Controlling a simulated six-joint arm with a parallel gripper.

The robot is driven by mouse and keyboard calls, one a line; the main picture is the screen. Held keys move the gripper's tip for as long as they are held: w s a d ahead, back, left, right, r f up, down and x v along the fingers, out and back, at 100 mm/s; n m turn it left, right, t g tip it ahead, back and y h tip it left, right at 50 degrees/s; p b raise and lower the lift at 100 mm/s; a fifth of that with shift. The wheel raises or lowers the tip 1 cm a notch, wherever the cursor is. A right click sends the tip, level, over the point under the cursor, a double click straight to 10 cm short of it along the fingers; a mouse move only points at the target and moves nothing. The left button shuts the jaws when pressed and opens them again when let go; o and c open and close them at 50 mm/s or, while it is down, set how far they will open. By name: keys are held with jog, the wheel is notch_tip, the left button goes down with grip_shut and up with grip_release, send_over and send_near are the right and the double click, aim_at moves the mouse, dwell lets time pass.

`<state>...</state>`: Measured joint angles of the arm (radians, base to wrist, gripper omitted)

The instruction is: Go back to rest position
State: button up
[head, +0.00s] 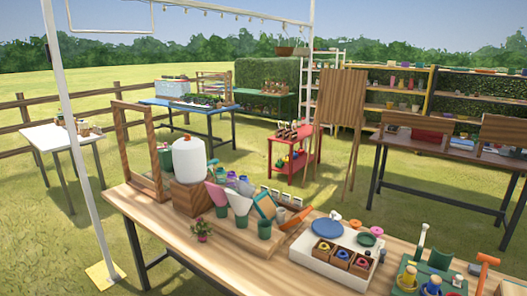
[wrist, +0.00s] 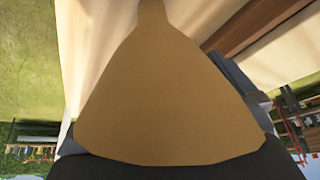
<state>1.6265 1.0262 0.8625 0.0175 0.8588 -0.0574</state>
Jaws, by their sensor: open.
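My gripper (wrist: 185,165) shows only in part, as a dark band along the bottom of the wrist view; its fingertips cannot be made out. A large plain tan shape (wrist: 160,95) fills the middle of that view, narrow at the top and wide at the bottom. I cannot tell what it is. A grey part (wrist: 238,75) shows behind its right edge. The surroundings appear upside down there, with grass at the left. The head view shows no arm or gripper over the wooden workbench (head: 175,215).
Other tables stand farther back on grass.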

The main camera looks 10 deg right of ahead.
notch_tip(320, 180, down, 3)
jog(key=shift+f, duration=0.1)
jog(key=v, duration=1.1)
jog(key=shift+a+r, duration=0.15)
jog(key=shift+r, duration=0.15)
jog(key=x, duration=1.1)
jog(key=shift+f, duration=0.25)
jog(key=s+a+r, duration=0.6)
jog(key=s+r, duration=0.4)
jog(key=r, duration=0.1)
notch_tip(320, 180, up, 9)
jog(key=w+a+n+t, duration=0.1)
jog(key=w+n, duration=0.3)
jog(key=w, duration=3.4)
jog(key=shift+a+t, duration=0.15)
jog(key=shift+t, duration=0.15)
